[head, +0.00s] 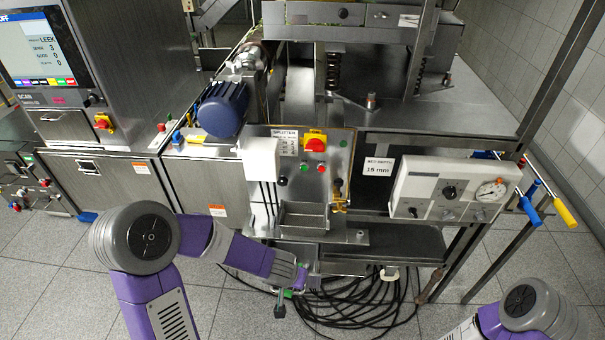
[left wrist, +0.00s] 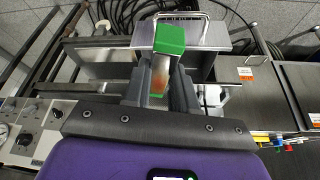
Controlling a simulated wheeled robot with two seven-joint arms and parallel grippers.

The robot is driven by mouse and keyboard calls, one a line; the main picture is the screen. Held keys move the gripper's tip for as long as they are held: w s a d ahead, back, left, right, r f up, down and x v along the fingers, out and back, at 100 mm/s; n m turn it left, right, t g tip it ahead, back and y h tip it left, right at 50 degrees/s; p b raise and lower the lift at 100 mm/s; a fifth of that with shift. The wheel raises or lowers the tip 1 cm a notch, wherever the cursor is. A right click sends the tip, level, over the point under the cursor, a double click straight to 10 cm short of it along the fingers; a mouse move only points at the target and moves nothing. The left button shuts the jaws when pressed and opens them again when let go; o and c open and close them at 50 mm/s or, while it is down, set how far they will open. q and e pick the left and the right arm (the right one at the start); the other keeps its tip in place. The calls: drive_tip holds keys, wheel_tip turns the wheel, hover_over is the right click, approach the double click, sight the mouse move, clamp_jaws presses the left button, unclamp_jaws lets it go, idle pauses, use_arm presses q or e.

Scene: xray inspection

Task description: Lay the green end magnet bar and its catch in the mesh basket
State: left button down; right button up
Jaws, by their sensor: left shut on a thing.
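My left gripper (left wrist: 161,78) is shut on the magnet bar (left wrist: 159,80). The bar's green end (left wrist: 170,38) stands out beyond the fingertips in the left wrist view. A reddish-brown tint shows on the bar between the fingers; whether it is the catch I cannot tell. In the head view my left gripper (head: 298,281) is low in front of the splitter cabinet, below its small steel tray (head: 303,217), and the bar is barely visible there. I cannot make out a mesh basket in either view. My right gripper is out of view; only part of that arm shows at lower right.
The splitter panel (head: 342,150) with knobs and buttons is above my left gripper. A gauge box (head: 447,188) and colour-handled tools (head: 564,214) are to the right. Coiled black cables (head: 355,307) lie on the floor. Open floor is at the left front.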

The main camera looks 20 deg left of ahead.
use_arm(q)
drive_tip(key=r+p, duration=0.5)
drive_tip(key=d+r+p, duration=0.1)
drive_tip(key=r+p, duration=0.1)
drive_tip(key=r, duration=0.1)
drive_tip(key=shift+w+d, duration=0.1)
drive_tip(key=shift+w, duration=0.15)
drive_tip(key=shift+w+d+f+p, duration=0.15)
drive_tip(key=shift+w+d+p, duration=0.15)
drive_tip(key=shift+a, duration=0.1)
